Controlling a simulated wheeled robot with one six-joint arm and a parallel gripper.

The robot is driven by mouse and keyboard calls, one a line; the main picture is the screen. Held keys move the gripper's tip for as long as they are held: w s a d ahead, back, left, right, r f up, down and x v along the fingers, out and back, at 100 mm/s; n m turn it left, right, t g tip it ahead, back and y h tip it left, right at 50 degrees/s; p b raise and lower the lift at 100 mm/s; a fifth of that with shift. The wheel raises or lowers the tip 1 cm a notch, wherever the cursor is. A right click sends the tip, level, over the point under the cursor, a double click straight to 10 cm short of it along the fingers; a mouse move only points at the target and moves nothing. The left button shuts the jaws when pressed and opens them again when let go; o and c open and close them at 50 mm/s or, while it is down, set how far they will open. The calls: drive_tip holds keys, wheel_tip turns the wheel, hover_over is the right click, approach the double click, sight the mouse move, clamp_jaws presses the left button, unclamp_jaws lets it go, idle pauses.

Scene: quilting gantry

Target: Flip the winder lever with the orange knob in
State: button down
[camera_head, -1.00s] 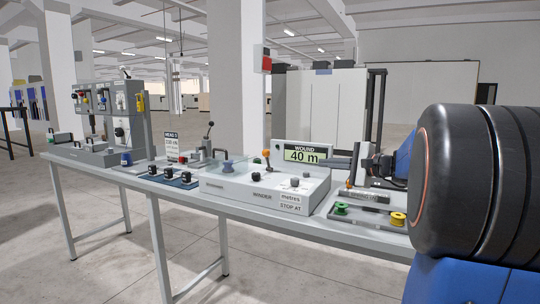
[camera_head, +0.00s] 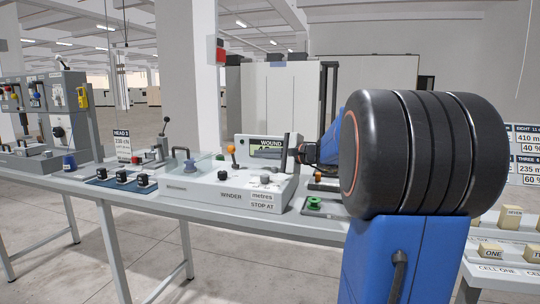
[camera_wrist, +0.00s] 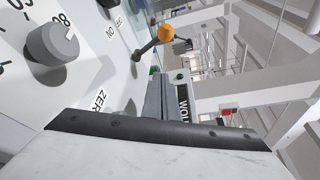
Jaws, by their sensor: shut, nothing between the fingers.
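The winder (camera_head: 180,190) is a pale box on the bench with a dial, labels and a WOUND display (camera_head: 262,143) behind it. Its lever with the orange knob (camera_head: 232,150) stands up near the back of the box. In the wrist view the orange knob (camera_wrist: 165,33) tops a dark stem, beyond my gripper and slightly right. My gripper (camera_head: 287,154) is shut and empty, to the right of the knob and apart from it, in front of the display and partly hiding its number. My shut fingers (camera_wrist: 156,82) also show in the wrist view.
A grey dial (camera_wrist: 52,44) is close at the left of the wrist view. Several black knobs (camera_head: 122,177) stand farther left.

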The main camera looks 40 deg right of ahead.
sight(233, 156)
drive_tip(key=x, duration=0.4)
drive_tip(key=shift+s+a, duration=0.1)
drive_tip(key=shift+a, duration=0.2)
drive_tip(key=shift+s+a+r, duration=0.1)
drive_tip(key=shift+a+r, duration=0.15)
drive_tip(key=shift+a, duration=0.25)
drive_tip(key=shift+s+a+r, duration=0.1)
drive_tip(key=shift+a+r, duration=0.15)
drive_tip(key=shift+a, duration=0.2)
drive_tip(key=shift+a+r, duration=0.2)
drive_tip(key=shift+a, duration=0.35)
